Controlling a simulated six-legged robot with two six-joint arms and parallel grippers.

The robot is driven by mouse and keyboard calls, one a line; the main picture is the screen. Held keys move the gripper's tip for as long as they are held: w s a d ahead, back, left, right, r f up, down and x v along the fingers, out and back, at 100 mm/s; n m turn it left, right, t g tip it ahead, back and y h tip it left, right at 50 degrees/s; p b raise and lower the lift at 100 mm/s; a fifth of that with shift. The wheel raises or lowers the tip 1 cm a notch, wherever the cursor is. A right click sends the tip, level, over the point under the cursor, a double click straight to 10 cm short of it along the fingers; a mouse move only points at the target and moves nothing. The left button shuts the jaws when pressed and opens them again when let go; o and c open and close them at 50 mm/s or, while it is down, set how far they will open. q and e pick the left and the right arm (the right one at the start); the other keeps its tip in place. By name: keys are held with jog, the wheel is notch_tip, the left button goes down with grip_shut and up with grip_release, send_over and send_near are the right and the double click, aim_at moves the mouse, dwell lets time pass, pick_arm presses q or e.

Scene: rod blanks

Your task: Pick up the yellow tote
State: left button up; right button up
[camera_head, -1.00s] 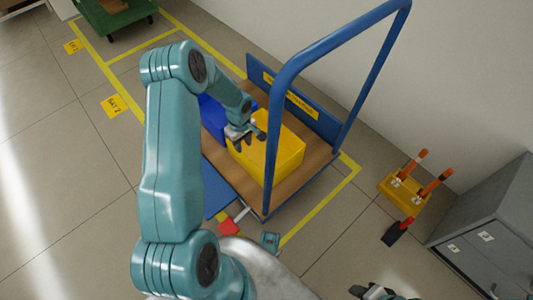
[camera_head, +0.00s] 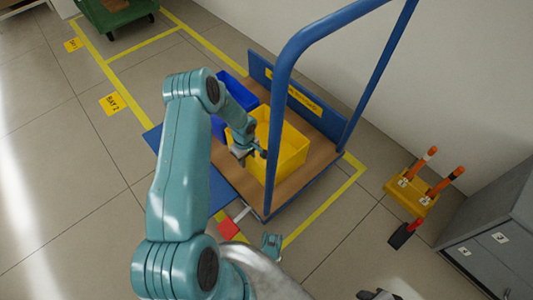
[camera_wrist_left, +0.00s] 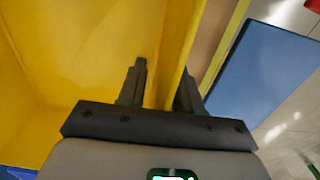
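The yellow tote (camera_head: 290,150) stands open-topped on the cart deck in the head view. My left gripper (camera_head: 243,152) is at its left rim. In the left wrist view, the tote (camera_wrist_left: 75,60) fills the left side, and its wall runs between the fingers of my left gripper (camera_wrist_left: 162,85). One finger is inside the tote and the other is outside, partly hidden by the rim. The fingers are apart, with a gap beside the wall. My right gripper (camera_head: 378,293) shows only in part at the bottom edge of the head view.
A blue tote (camera_head: 236,95) stands on the wooden deck (camera_head: 312,160) beside the yellow one. The cart's blue handle (camera_head: 280,110) rises in front of the yellow tote. A yellow rack with orange handles (camera_head: 410,195) and a grey cabinet (camera_head: 500,235) are at the right.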

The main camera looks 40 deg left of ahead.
pick_arm(q)
jog(key=shift+c, duration=0.3)
grip_shut()
jog(key=shift+w+r, duration=0.1)
dwell(1.0)
